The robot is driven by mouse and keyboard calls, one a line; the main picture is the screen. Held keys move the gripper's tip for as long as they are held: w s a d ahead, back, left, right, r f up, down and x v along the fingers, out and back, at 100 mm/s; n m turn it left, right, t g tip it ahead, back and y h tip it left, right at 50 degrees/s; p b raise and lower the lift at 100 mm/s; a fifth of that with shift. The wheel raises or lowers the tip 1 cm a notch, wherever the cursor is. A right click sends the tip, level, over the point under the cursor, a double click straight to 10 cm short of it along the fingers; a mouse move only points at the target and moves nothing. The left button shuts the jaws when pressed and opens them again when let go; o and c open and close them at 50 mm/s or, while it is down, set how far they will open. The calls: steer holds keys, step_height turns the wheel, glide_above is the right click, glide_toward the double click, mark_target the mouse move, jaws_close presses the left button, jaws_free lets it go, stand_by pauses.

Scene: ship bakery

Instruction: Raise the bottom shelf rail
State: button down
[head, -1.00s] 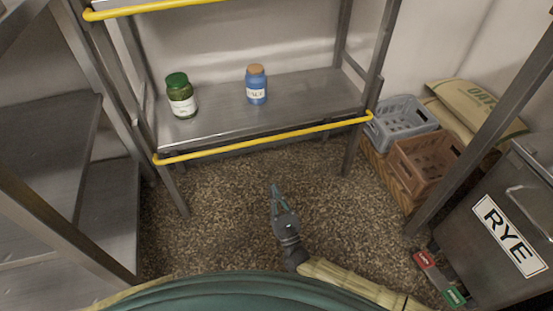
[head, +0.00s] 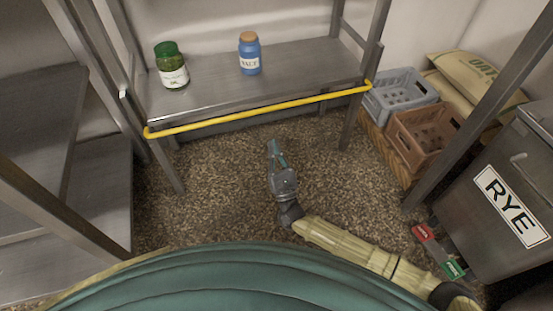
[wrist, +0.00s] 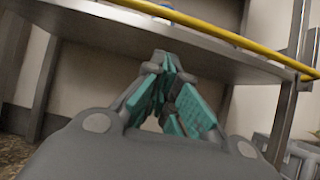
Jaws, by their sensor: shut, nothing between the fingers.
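The bottom shelf rail (head: 262,110) is a yellow bar along the front of the low metal shelf (head: 210,106) in the head view. It sits low, at about the shelf's front edge. The rail also crosses the top of the wrist view (wrist: 215,31), above and beyond my fingers. My gripper (head: 273,148) is shut and empty, in front of the shelf and apart from the rail, pointing toward the shelf. In the wrist view my gripper (wrist: 168,62) shows its fingertips together, below the shelf's underside in the picture.
A grey crate (head: 400,92), a brown crate (head: 424,135) and sacks (head: 465,75) are at the right. A RYE bin (head: 500,200) stands front right. Speckled floor is clear below the shelf.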

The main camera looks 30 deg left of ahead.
steer(key=w+a+r+b, duration=0.3)
steer(key=r, duration=0.3)
steer(key=shift+a+r+b, duration=0.2)
steer(key=shift+r+b, duration=0.05)
steer(key=shift+b, duration=0.15)
step_height(320, 180, up, 10)
steer(key=p, duration=1.3)
steer(key=shift+f, duration=0.25)
steer(key=a+f+p+v, duration=0.1)
steer(key=f+p+v, duration=0.1)
steer(key=v, duration=1)
steer(key=shift+w+d+f+p, duration=0.2)
steer(key=shift+f+p, duration=0.15)
steer(key=shift+p, duration=0.15)
